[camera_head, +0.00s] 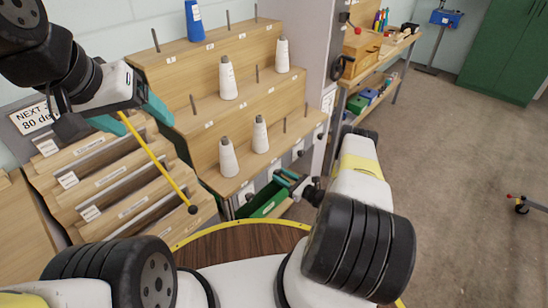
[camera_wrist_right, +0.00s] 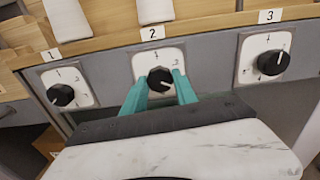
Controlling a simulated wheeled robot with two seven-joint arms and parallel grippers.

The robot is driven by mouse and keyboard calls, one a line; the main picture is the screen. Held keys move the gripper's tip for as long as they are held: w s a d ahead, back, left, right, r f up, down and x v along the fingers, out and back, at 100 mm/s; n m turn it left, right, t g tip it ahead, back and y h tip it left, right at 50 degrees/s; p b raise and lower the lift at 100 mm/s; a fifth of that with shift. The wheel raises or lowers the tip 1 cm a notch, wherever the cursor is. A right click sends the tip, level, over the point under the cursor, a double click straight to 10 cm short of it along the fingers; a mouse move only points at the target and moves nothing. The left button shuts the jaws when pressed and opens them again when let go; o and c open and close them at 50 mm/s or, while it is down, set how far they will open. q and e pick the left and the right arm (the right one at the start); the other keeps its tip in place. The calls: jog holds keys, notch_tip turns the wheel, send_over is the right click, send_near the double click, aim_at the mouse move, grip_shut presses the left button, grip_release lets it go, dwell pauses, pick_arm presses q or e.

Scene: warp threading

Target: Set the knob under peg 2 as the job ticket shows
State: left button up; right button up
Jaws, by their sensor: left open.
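In the right wrist view, the black knob (camera_wrist_right: 160,80) under peg 2 sits on a white dial plate (camera_wrist_right: 174,56) below the label "2". The teal fingers of my right gripper (camera_wrist_right: 160,86) lie close against both its sides, shut on it. Its pointer is too small to read surely. In the head view my right gripper (camera_head: 288,179) is at the rack's lower front. My left gripper (camera_head: 133,116) is open above the stepped wooden trays. A white sign (camera_head: 33,117), partly hidden, reads "NEXT" and "80 de"; I cannot tell whether it is the job ticket.
Black knobs (camera_wrist_right: 61,95) and (camera_wrist_right: 272,62) under labels 1 and 3 flank the middle one. White cones (camera_head: 228,157) and a blue cone (camera_head: 194,20) stand on the wooden rack. A yellow rod (camera_head: 160,166) slants below my left gripper. A green bin (camera_head: 264,201) is below the rack.

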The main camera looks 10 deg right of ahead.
grip_shut()
jog(key=shift+m, duration=0.4)
jog(key=shift+d+m, duration=0.15)
jog(key=shift+m, duration=0.75)
jog(key=m, duration=0.3)
jog(key=shift+m, duration=0.3)
jog(key=m, duration=1.1)
jog(key=shift+m, duration=0.3)
jog(key=m, duration=0.6)
